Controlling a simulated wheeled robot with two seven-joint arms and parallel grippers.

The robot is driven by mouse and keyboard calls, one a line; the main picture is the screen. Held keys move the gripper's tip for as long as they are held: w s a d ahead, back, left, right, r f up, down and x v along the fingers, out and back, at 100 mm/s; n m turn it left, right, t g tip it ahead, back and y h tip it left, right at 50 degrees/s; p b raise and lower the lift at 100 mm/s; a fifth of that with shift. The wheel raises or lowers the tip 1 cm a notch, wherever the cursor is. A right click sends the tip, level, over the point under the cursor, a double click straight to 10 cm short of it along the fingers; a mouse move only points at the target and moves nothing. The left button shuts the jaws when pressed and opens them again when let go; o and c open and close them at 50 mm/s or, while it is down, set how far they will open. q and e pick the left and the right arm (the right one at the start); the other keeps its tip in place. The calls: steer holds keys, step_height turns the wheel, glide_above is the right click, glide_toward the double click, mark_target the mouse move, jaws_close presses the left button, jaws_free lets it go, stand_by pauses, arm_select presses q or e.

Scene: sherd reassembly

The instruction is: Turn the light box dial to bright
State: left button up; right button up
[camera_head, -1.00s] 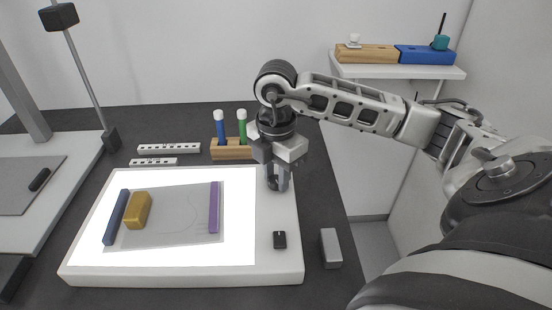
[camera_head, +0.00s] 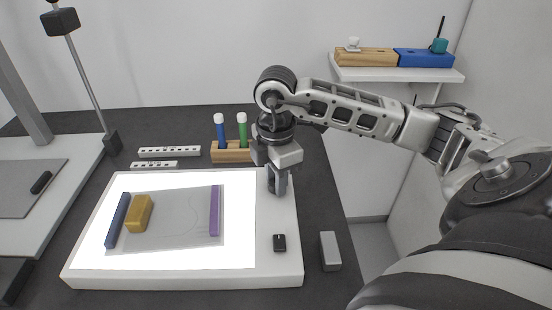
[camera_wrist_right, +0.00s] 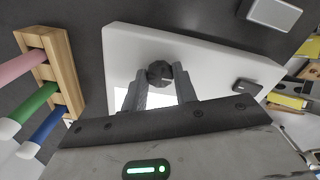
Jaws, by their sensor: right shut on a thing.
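The white light box (camera_head: 180,281) lies on the dark table with its panel lit white. Its dark, many-sided dial (camera_wrist_right: 160,73) sits near one edge of the box top and shows between my fingertips in the right wrist view. My right gripper (camera_head: 277,190) points down at the box's far right corner and is shut on the dial. It also shows in the right wrist view (camera_wrist_right: 160,80), one finger on each side of the dial. In the head view the fingers hide the dial. My left gripper is not in view.
A translucent sheet (camera_head: 180,222) with blue, yellow and purple bars lies on the lit panel. A small black switch (camera_head: 280,243) sits on the box's right rim. A grey block (camera_head: 330,250) lies to the right. A wooden pen holder (camera_head: 228,154) stands behind.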

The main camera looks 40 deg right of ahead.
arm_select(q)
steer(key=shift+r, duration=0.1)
arm_select(e)
steer(key=o, duration=1)
steer(key=shift+c, duration=0.2)
arm_select(q)
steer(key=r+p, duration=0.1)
steer(key=p, duration=0.3)
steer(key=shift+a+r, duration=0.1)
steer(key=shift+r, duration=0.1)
arm_select(e)
step_height(320, 180, up, 16)
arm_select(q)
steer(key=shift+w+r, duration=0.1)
